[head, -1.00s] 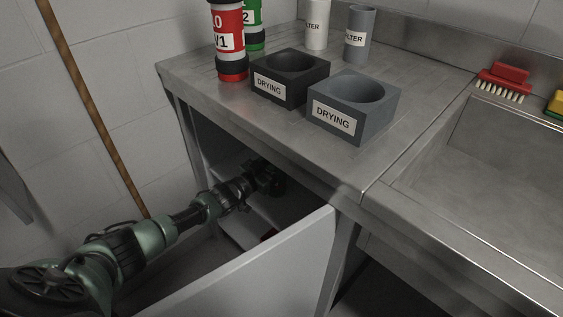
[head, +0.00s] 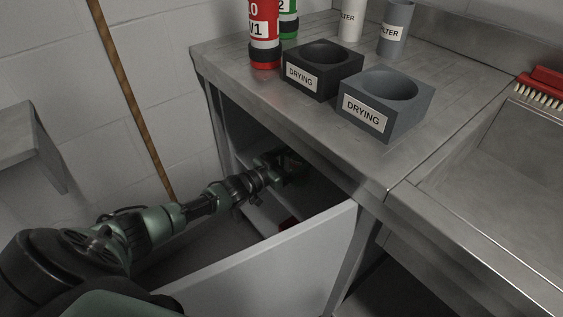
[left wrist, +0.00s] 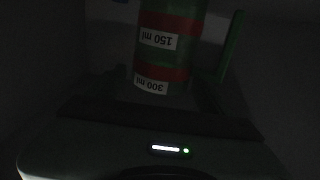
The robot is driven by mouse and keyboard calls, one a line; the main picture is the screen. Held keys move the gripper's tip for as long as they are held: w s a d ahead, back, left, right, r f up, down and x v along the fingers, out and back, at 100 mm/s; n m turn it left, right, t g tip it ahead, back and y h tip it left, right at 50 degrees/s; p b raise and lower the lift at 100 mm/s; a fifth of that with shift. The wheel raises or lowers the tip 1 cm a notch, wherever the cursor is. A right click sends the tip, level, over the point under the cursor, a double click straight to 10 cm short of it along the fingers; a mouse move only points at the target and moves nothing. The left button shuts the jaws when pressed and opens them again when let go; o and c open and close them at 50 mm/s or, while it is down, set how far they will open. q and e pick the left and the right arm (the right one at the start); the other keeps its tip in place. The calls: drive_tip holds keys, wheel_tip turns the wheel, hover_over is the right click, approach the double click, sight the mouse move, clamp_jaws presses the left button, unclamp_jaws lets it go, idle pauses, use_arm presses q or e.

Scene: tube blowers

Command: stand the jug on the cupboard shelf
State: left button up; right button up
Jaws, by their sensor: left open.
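The jug (left wrist: 168,45) shows in the dark left wrist view. It is green with red bands, has white labels reading "150 ml" and "300 ml" upside down, and a green handle on the right. My left gripper (head: 286,166) reaches inside the open cupboard (head: 262,205) under the steel counter. It is open with the jug just in front of its palm; whether they touch is too dark to tell. A shelf (head: 262,218) shows partly below the gripper. In the head view the jug cannot be made out clearly. My right gripper is out of view.
The grey cupboard door (head: 265,265) stands open below my left arm. The counter (head: 240,55) above carries two "DRYING" blocks (head: 322,68) (head: 385,103), red and green tubes and two filters. A brown pole (head: 130,95) leans at the wall.

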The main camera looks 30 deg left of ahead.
use_arm(q)
drive_tip(key=p+v, duration=0.1)
drive_tip(key=v, duration=0.7)
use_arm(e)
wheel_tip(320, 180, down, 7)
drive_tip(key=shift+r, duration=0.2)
use_arm(q)
drive_tip(key=shift+r+p, duration=0.1)
drive_tip(key=shift+p, duration=0.2)
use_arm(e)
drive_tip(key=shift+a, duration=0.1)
